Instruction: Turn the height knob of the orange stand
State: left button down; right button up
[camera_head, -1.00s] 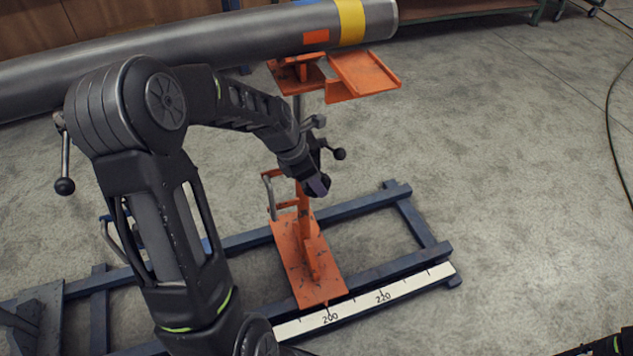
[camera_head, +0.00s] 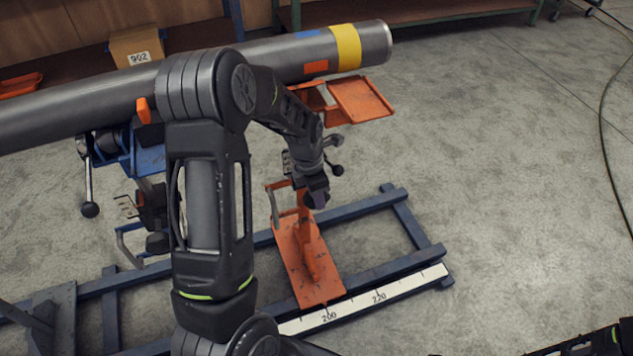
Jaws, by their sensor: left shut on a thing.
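The orange stand (camera_head: 308,262) stands on the blue rail frame, with its orange top plate (camera_head: 360,99) beneath the right end of the grey pipe. A crank with a black ball knob (camera_head: 337,170) sticks out to the right of the stand's post. My left gripper (camera_head: 317,197) reaches down to the post at knob height and is shut on a part of the stand there. The gripper and wrist hide most of that part, so I cannot tell its exact shape. Only a piece of my right arm (camera_head: 585,344) shows at the bottom right; its gripper is out of view.
The grey pipe (camera_head: 250,65) with a yellow band lies across the top. A blue stand (camera_head: 150,158) with a lever is left of my arm. The blue rails (camera_head: 390,268) carry a white scale (camera_head: 360,304). The floor at right is clear apart from a cable.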

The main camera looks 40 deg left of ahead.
pick_arm(q)
jog(key=shift+g+y+p, duration=0.3)
jog(key=shift+g, duration=0.2)
jog(key=c, duration=1.2)
grip_release()
jog(key=shift+o, duration=0.2)
notch_tip(320, 180, up, 8)
jog(key=shift+f+p, duration=0.1)
jog(key=shift+p, duration=0.3)
jog(key=shift+o, duration=0.5)
